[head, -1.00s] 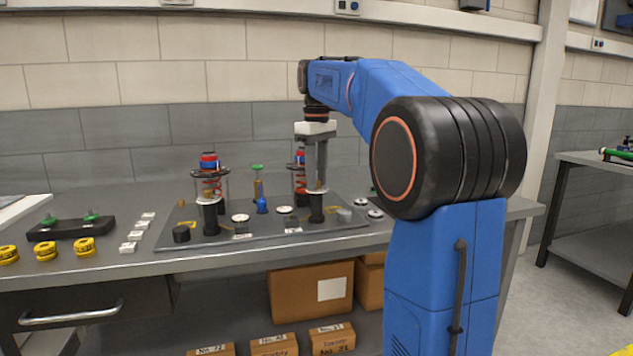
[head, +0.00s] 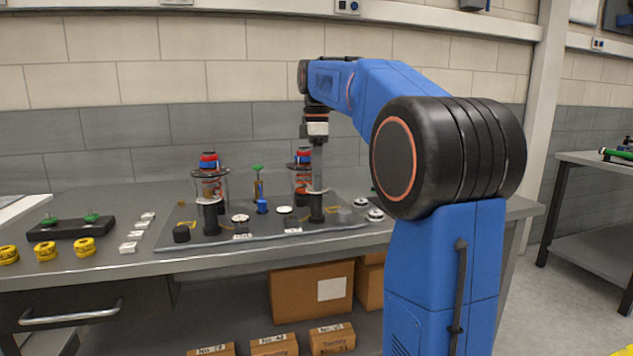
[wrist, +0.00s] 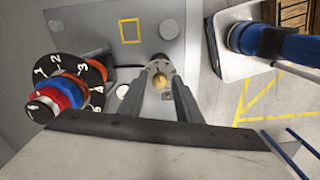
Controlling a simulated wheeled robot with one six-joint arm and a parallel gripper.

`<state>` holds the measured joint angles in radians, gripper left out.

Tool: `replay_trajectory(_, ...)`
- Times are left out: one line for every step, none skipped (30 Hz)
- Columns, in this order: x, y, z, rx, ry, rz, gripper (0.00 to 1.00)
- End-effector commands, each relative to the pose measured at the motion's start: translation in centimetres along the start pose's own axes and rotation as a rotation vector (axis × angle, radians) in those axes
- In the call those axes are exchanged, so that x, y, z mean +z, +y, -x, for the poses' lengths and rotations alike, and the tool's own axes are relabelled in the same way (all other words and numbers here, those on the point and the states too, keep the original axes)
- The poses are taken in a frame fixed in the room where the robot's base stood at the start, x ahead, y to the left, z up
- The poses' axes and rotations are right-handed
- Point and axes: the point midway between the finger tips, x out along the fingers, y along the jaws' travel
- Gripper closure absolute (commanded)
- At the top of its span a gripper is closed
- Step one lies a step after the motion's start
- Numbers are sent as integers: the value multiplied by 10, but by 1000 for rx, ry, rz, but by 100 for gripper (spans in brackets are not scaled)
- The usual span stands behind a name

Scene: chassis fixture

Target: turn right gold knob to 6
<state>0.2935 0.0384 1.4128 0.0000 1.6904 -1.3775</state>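The right gold knob (wrist: 162,82) shows between my fingertips in the wrist view. In the head view my gripper (head: 317,186) points straight down at the top of the right black post (head: 316,210), and its fingers hide the knob there. The fingers (wrist: 161,78) appear closed on the knob's two sides. A pale disc surrounds the knob at the post top. I cannot read any number or pointer at the knob. A black dial (wrist: 92,72) with white numbers, including 1, 2 and 3, sits left of my gripper in the wrist view, with red and blue rings over it.
The right spring unit (head: 301,172) stands close behind my gripper. The left post (head: 210,215), left spring unit (head: 209,178) and a blue-based green-topped part (head: 261,205) stand to the left on the grey plate (head: 270,238). Yellow rolls (head: 84,247) lie far left.

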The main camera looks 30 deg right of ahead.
Motion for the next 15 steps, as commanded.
replay_trajectory(0, 0, 0, 0, 0, 29, 69)
replay_trajectory(0, 0, 0, 0, 0, 48, 69)
replay_trajectory(0, 0, 0, 0, 0, 73, 69)
replay_trajectory(0, 0, 0, 0, 0, 94, 69)
replay_trajectory(0, 0, 0, 0, 0, 113, 69)
replay_trajectory(0, 0, 0, 0, 0, 138, 69)
replay_trajectory(0, 0, 0, 0, 0, 157, 69)
replay_trajectory(0, 0, 0, 0, 0, 174, 69)
replay_trajectory(0, 0, 0, 0, 0, 194, 69)
replay_trajectory(0, 0, 0, 0, 0, 207, 69)
replay_trajectory(0, 0, 0, 0, 0, 217, 69)
replay_trajectory(0, 0, 0, 0, 0, 227, 69)
replay_trajectory(0, 0, 0, 0, 0, 233, 69)
replay_trajectory(0, 0, 0, 0, 0, 238, 69)
replay_trajectory(0, 0, 0, 0, 0, 245, 69)
